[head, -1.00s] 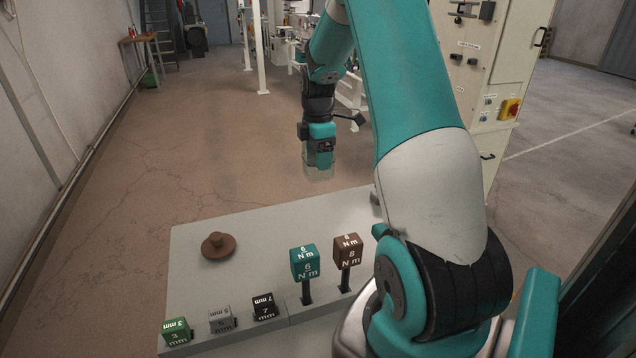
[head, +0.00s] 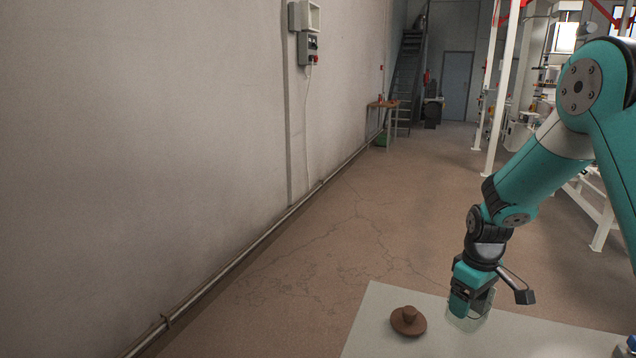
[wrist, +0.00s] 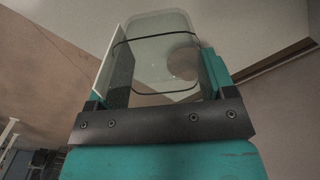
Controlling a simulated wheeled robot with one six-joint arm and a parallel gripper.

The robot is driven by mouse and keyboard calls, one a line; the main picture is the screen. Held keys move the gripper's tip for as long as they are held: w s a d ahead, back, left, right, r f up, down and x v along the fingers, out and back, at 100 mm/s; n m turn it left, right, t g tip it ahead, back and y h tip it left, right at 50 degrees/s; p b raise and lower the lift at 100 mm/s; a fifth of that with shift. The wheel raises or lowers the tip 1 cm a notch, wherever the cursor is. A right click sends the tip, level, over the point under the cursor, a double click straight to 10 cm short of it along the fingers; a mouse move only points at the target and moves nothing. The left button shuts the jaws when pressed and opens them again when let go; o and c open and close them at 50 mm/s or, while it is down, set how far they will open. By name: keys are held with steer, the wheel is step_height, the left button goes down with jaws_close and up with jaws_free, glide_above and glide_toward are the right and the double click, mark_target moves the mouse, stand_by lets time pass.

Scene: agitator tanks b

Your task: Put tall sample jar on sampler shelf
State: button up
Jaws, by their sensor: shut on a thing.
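My gripper (head: 470,303) is shut on a clear, see-through jar (head: 481,308). In the head view it points down at the right, and the jar overlaps the back edge of a pale table top. In the wrist view the jar (wrist: 150,50) fills the space between the two fingers (wrist: 157,70). A dark band outlines part of it, and a round brown shape shows through its wall. I cannot make out a sampler shelf in either view.
A brown round piece with a knob (head: 408,321) lies on the pale table top (head: 376,318), left of my gripper. A long wall with a low pipe (head: 262,240) runs along the left. Open floor (head: 345,250) lies beyond the table. White frames (head: 492,90) stand at the right.

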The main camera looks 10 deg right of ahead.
steer(key=a+f+m, duration=0.1)
steer(key=a, duration=0.2)
steer(key=s+a+f+m, duration=0.1)
steer(key=a+f, duration=0.1)
steer(key=a, duration=0.1)
steer(key=s+a+f+m, duration=0.1)
steer(key=a+f+m, duration=0.1)
steer(key=a, duration=0.1)
steer(key=shift+a+f, duration=0.2)
steer(key=shift+s+a+f, duration=0.1)
steer(key=shift+s+a, duration=0.1)
steer(key=shift+a, duration=0.15)
steer(key=s+r+p, duration=0.4)
steer(key=r+p, duration=1.2)
steer(key=r, duration=0.1)
step_height(320, 180, down, 14)
steer(key=b, duration=0.8)
steer(key=shift+f+m, duration=0.25)
steer(key=shift+m, duration=0.05)
